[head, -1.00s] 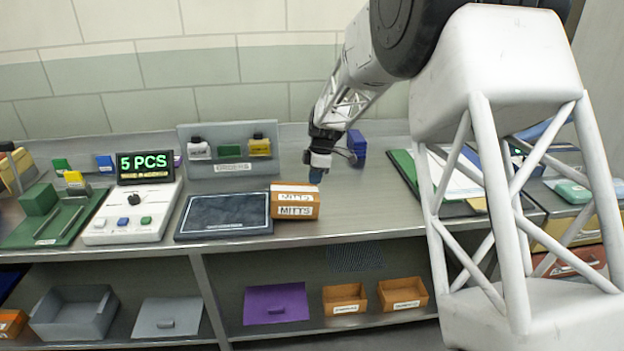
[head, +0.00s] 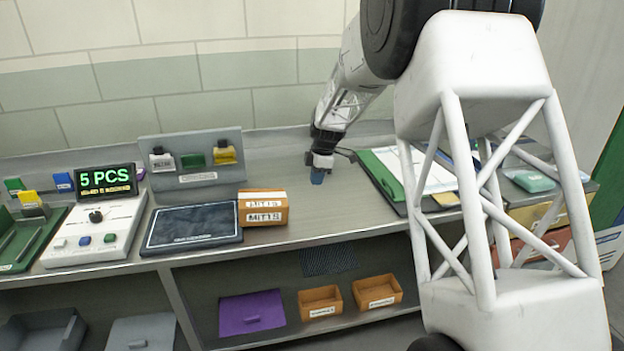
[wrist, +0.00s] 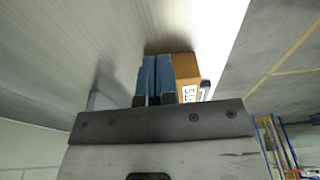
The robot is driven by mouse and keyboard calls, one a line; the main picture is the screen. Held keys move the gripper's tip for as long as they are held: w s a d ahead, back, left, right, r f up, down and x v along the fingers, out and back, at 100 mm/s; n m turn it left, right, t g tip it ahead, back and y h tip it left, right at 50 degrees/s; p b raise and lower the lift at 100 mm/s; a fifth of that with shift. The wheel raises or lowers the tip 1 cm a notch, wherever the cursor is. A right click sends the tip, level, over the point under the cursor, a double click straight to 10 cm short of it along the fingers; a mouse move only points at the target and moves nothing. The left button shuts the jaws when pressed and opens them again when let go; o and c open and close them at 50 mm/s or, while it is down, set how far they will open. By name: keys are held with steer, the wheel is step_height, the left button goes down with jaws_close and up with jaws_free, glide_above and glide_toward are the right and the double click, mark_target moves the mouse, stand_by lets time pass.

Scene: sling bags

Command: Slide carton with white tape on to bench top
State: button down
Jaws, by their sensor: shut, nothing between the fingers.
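The orange-brown carton (head: 263,209) stands on the grey bench top (head: 300,220), its left end at the right edge of a dark pad. It has a white strip along its top and a MITTS label on its front. My gripper (head: 317,178) is low over the bench, to the right of and behind the carton, with a gap between them in the head view. In the wrist view its blue fingers (wrist: 155,80) are together and empty, and the carton (wrist: 185,68) shows partly behind them. Whether the fingertips touch the bench I cannot tell.
The dark pad (head: 192,226) and a counter reading 5 PCS (head: 95,225) lie left of the carton. A green clipboard (head: 380,175) lies right of my gripper. Orange bins (head: 320,301) sit on the lower shelf.

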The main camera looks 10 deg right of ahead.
mark_target(265, 197)
steer(key=a, duration=0.1)
steer(key=a+f, duration=0.1)
steer(key=a, duration=0.2)
steer(key=shift+w+a+f, duration=0.2)
steer(key=shift+w+a, duration=0.05)
steer(key=shift+w, duration=0.05)
steer(key=shift+a, duration=0.15)
steer(key=a, duration=1.2)
steer(key=shift+s, duration=0.15)
steer(key=shift+d+f, duration=0.1)
steer(key=shift+f, duration=0.7)
steer(key=shift+f, duration=0.15)
steer(key=shift+d, duration=0.1)
